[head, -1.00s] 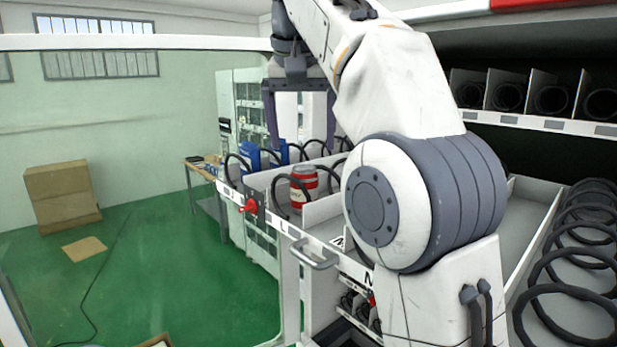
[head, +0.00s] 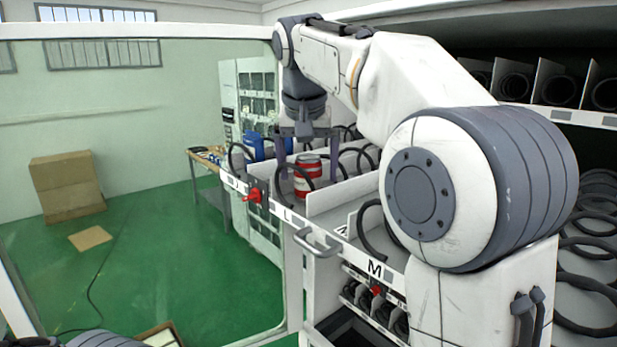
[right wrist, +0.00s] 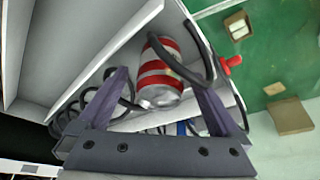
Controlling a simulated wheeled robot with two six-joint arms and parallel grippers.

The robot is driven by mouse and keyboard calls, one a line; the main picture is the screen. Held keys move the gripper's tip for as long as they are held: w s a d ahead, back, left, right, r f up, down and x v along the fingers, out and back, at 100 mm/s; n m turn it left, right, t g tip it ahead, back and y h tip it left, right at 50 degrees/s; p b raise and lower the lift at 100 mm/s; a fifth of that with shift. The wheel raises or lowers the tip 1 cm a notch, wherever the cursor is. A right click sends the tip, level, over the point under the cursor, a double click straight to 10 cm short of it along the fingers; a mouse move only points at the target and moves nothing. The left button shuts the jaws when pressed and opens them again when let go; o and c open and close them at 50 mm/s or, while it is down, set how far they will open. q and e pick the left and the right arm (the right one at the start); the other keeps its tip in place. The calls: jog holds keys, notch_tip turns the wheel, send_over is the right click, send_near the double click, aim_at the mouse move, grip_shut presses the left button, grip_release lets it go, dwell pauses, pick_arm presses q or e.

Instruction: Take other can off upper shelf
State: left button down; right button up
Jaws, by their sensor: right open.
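A red can with white bands (head: 308,177) stands in the lane marked L of the pulled-out upper shelf (head: 318,232), behind a black coil. My right gripper (head: 308,162) is over that lane, pointing down, with its fingers just above and around the can's top. In the right wrist view the can (right wrist: 160,72) lies between the two spread fingers (right wrist: 163,85), and the black coil crosses it. The jaws are open and I see no clear contact. Blue cans (head: 254,147) stand in the lane to the left. My left gripper is not in view.
Black coils and lane dividers crowd the shelf around the can. A red knob (head: 254,195) and a metal handle (head: 317,243) stick out from the shelf front. A workbench (head: 207,160) and cardboard box (head: 66,186) stand farther back on open green floor.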

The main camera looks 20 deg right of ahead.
grip_shut()
jog(key=shift+r, duration=0.15)
